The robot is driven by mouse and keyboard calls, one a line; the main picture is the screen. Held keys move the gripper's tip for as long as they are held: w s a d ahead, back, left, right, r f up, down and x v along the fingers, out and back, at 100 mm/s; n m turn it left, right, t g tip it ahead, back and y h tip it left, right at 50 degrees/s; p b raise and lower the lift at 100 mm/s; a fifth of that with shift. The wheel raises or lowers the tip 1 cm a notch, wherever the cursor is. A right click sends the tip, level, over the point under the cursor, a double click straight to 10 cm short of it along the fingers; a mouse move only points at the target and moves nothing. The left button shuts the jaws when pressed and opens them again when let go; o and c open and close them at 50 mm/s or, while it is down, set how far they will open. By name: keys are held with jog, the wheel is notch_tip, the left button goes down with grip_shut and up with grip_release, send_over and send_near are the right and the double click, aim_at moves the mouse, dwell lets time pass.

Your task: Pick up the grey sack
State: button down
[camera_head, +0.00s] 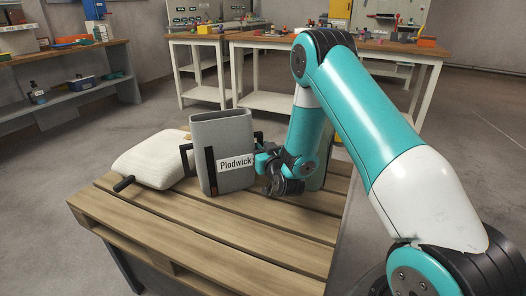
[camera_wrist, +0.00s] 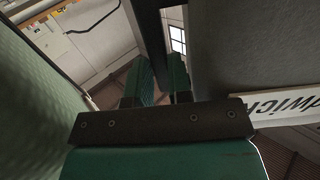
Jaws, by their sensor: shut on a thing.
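The grey sack (camera_head: 222,135) is upright at the pallet (camera_head: 215,235), with a white "Plodwick" label and a black handle on each side. I cannot tell whether its base touches the boards. My gripper (camera_head: 262,160) is at its right-hand handle. In the wrist view the green fingers (camera_wrist: 160,80) close around the dark handle bar (camera_wrist: 151,35). The grey sack's side (camera_wrist: 245,50) and part of its label fill the right of that view. The handle's lower part is hidden behind the gripper.
A cream sack (camera_head: 152,158) with a black handle lies left of the grey sack. A green sack (camera_head: 335,168) stands close on the right, partly behind my arm; its side (camera_wrist: 35,110) fills the wrist view's left. Workbenches (camera_head: 260,100) stand behind. The pallet's front boards are clear.

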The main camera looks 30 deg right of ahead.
jog(key=shift+f, duration=0.1)
jog(key=c, duration=1.1)
grip_release()
jog(key=shift+o, duration=0.2)
